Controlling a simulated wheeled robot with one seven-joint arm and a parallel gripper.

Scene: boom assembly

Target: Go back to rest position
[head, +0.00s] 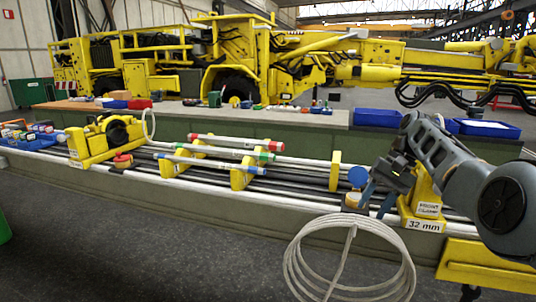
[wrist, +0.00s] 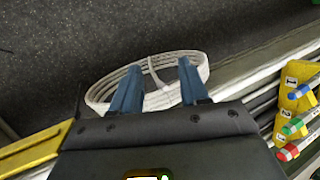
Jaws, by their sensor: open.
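A white coiled cable (head: 350,262) hangs at the bench's front side, below my gripper. In the wrist view the coil (wrist: 160,68) shows behind and between the fingers; I cannot tell its distance from them.
Tubes with red (head: 235,142), green and blue ends lie across yellow stands (head: 242,173) on the bench. A yellow clamp machine (head: 105,137) stands at the left. Blue trays (head: 487,128) sit on the table behind. The floor (head: 150,245) in front is clear.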

